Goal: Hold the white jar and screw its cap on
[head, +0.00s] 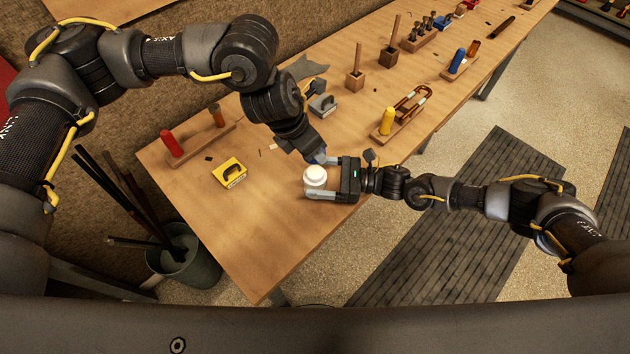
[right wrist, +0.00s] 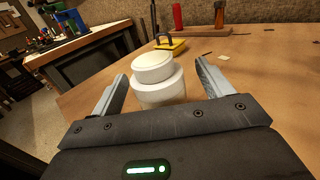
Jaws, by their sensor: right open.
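The white jar (head: 314,188) stands upright on the wooden bench near its front edge. It also shows in the right wrist view (right wrist: 162,95). A round white cap (right wrist: 153,66) sits on top of the jar; I cannot tell whether it is screwed down. My right gripper (head: 310,178) is open, with one finger on each side of the jar. In the right wrist view a gap shows between each finger and the jar. My left gripper (head: 319,156) is just behind the jar, close to the right gripper's far finger. Its fingertips are mostly hidden.
A yellow block with a dark handle (head: 230,173) and a rack with a red handle (head: 171,144) lie to the left. A grey block (head: 322,105) and a rack with a yellow handle (head: 387,121) stand behind.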

